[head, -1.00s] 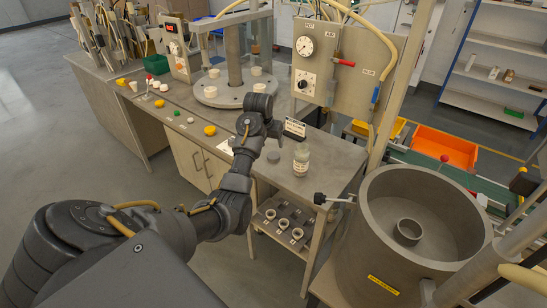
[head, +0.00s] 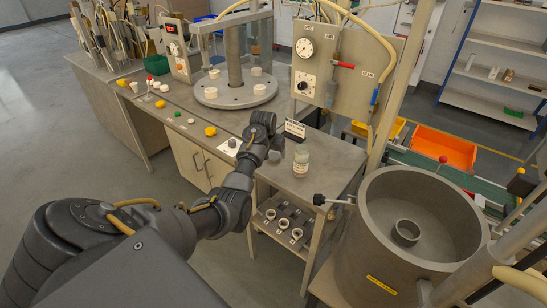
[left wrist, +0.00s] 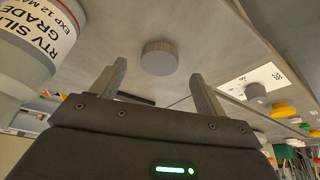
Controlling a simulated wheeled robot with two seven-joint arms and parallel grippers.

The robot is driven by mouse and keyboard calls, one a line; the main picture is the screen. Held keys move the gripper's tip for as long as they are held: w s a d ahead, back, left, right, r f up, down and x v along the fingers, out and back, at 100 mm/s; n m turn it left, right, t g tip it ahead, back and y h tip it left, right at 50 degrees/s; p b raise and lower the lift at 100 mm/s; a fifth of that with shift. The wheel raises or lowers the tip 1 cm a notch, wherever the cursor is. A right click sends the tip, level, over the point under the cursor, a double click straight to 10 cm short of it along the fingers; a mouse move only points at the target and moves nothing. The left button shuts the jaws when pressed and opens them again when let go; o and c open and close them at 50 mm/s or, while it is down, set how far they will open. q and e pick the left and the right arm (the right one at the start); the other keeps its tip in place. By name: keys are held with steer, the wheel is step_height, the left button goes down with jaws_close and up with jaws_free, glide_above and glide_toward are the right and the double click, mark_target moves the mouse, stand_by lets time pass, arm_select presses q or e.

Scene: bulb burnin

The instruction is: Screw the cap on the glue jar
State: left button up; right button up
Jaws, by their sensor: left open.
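The glue jar (head: 301,160) stands upright on the right end of the metal bench, pale with a printed label. It shows large at the upper left of the left wrist view (left wrist: 38,40), with its top out of that view. A grey ridged round cap (left wrist: 159,57) lies on the bench, apart from the jar. My left gripper (left wrist: 157,74) is open and empty. In the wrist view the cap lies just beyond and between its fingertips. In the head view the gripper (head: 274,138) is left of the jar, and its fingers are hard to make out. My right gripper is out of view.
A white card (head: 229,147) with a grey knob lies left of my gripper. A large metal drum (head: 372,230) stands at the right, with a black-knobbed lever (head: 320,199). A gauge panel (head: 345,70) rises behind.

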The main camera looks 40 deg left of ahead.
mark_target(273, 156)
arm_select(q)
steer(key=shift+x, duration=1.65)
steer(key=c, duration=1)
steer(key=shift+r, duration=0.15)
steer(key=shift+c, duration=0.2)
step_height(273, 156, up, 10)
steer(key=b, duration=0.1)
steer(key=shift+b, duration=0.35)
